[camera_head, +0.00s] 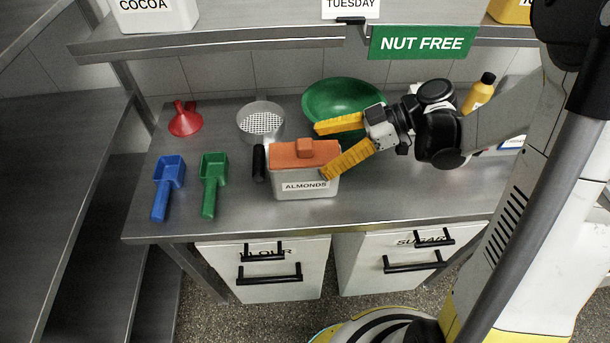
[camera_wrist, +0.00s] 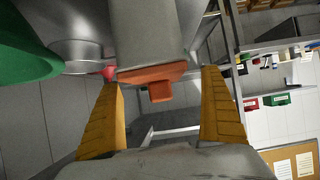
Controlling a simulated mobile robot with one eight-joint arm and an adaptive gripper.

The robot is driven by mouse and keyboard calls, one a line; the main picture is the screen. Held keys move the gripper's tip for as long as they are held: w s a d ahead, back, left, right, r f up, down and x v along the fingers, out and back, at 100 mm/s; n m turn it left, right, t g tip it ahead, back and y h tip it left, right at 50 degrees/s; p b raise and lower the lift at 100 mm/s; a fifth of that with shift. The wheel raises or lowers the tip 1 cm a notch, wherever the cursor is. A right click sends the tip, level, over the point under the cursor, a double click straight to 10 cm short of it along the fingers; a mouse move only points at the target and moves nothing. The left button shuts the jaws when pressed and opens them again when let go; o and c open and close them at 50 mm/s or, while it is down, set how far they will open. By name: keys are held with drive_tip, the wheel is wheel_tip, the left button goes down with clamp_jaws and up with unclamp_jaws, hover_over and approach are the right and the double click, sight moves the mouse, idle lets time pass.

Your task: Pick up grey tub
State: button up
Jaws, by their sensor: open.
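The grey tub (camera_head: 306,187) stands on the metal table with an orange lid and a label reading ALMONDS. In the wrist view the tub (camera_wrist: 150,35) is at the top centre, with its orange lid (camera_wrist: 152,78) facing my gripper. My gripper (camera_head: 328,150) is open, with two yellow fingers at the tub's right side in the head view, one towards the back and one towards the front. In the wrist view the fingers (camera_wrist: 163,85) lie left and right of the lid with gaps. The tub's right end is partly hidden by the front finger.
A green bowl (camera_head: 352,93) stands just behind my gripper, and a sieve (camera_head: 261,121) with a dark handle is behind the tub. Green (camera_head: 213,181) and blue (camera_head: 166,184) scoops and a red funnel (camera_head: 185,120) are at left. A yellow bottle (camera_head: 478,95) is behind my arm.

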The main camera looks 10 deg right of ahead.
sight(305, 157)
drive_tip(key=b+x, duration=0.2)
drive_tip(key=x, duration=0.2)
drive_tip(key=shift+w+a+f, duration=0.2)
drive_tip(key=shift+f, duration=0.2)
drive_tip(key=shift+r, duration=0.1)
drive_tip(key=c, duration=1.5)
drive_tip(key=shift+r, duration=0.15)
